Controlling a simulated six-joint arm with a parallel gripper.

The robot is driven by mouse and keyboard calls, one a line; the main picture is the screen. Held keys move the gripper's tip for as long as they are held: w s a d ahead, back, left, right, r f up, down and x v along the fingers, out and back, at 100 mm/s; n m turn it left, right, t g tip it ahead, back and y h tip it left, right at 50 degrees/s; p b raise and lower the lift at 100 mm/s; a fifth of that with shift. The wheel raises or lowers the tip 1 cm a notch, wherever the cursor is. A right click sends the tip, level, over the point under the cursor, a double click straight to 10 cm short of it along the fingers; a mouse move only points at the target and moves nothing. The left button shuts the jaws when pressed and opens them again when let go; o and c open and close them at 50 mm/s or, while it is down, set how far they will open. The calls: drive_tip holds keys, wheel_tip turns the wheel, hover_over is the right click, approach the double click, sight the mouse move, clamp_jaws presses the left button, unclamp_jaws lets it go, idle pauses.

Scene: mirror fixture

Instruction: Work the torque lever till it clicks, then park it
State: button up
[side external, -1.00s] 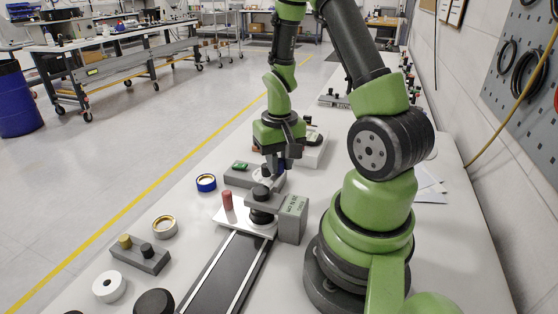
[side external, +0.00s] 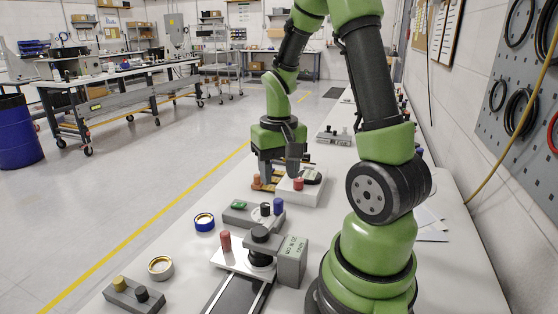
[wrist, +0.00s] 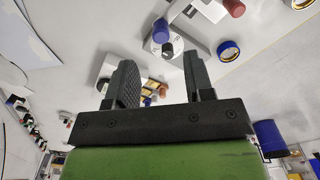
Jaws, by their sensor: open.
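A grey unit (side external: 238,215) with a green display carries a pale round dial (side external: 260,218), a black knob (side external: 265,208) and a blue knob (side external: 278,205). The dial (wrist: 157,47) and blue knob (wrist: 161,27) also show in the wrist view. I take the blue-knobbed part for the torque lever, but cannot be sure. My gripper (side external: 280,172) is open, fingers down, behind this unit and beside a white box (side external: 302,194) with a red knob (side external: 298,184). In the wrist view, nothing is clearly held between the fingers (wrist: 158,60).
In front stands a fixture with a white plate (side external: 226,258), red peg (side external: 225,241), black knob (side external: 260,235) and labelled grey block (side external: 292,262). Bare table lies right of the white box.

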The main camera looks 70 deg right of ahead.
drive_tip(key=shift+r, duration=1.3)
drive_tip(key=s+a+r+n+t+y, duration=0.1)
drive_tip(key=s+a+r+n+t, duration=0.1)
drive_tip(key=a+r, duration=0.4)
drive_tip(key=s+a+r+n+t+y, duration=0.1)
drive_tip(key=a+r+t, duration=0.4)
drive_tip(key=a, duration=0.5)
drive_tip(key=shift+s+a+r+n, duration=0.35)
drive_tip(key=shift+s+n, duration=0.4)
drive_tip(key=shift+n, duration=0.35)
